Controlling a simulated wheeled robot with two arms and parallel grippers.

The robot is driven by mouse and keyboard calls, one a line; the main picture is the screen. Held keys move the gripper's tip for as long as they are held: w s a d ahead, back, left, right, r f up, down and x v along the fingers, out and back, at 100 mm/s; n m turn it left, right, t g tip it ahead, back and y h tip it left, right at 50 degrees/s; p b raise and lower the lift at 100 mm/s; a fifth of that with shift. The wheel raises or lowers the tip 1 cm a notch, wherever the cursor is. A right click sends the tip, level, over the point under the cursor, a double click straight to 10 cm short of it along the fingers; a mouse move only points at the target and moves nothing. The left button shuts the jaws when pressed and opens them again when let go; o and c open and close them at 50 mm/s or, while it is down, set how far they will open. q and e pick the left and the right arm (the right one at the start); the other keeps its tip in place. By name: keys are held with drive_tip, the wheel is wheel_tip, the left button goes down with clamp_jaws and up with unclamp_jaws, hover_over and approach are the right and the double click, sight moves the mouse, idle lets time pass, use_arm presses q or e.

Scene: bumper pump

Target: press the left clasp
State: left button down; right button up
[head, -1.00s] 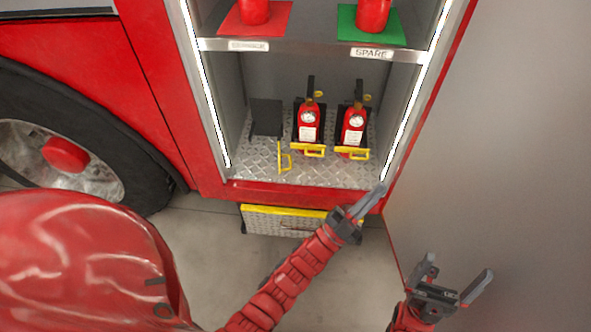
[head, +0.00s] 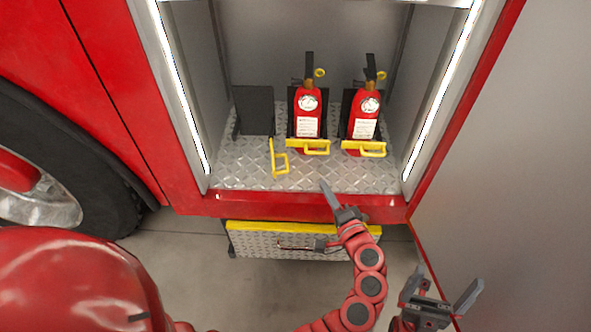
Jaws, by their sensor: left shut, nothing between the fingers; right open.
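On the compartment floor, three yellow clasps stand in a row. The leftmost clasp (head: 277,160) is swung open in front of an empty dark bracket (head: 254,112). The middle clasp (head: 308,147) lies across the front of a red extinguisher (head: 308,112). The right clasp (head: 364,149) lies across another red extinguisher (head: 366,115). My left gripper (head: 326,185) is shut and empty at the compartment's front edge. Its tip points up and left, below and slightly right of the middle clasp, apart from all the clasps. My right gripper (head: 446,279) is open and empty at the lower right.
A red sill (head: 290,205) runs along the compartment front, with a yellow-edged metal step (head: 255,240) below it. Lit side frames (head: 184,95) bound the opening. A grey door panel (head: 510,150) stands at right. The bare tread-plate floor in front of the clasps is free.

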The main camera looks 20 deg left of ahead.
use_arm(q)
drive_tip(key=x, duration=0.9)
drive_tip(key=shift+w+a+b, duration=0.2)
drive_tip(key=shift+w+b, duration=0.05)
drive_tip(key=shift+b, duration=0.05)
drive_tip(key=a, duration=0.2)
drive_tip(key=s+a, duration=0.1)
drive_tip(key=shift+f, duration=0.35)
drive_tip(key=shift+s+a, duration=0.2)
drive_tip(key=shift+a, duration=0.15)
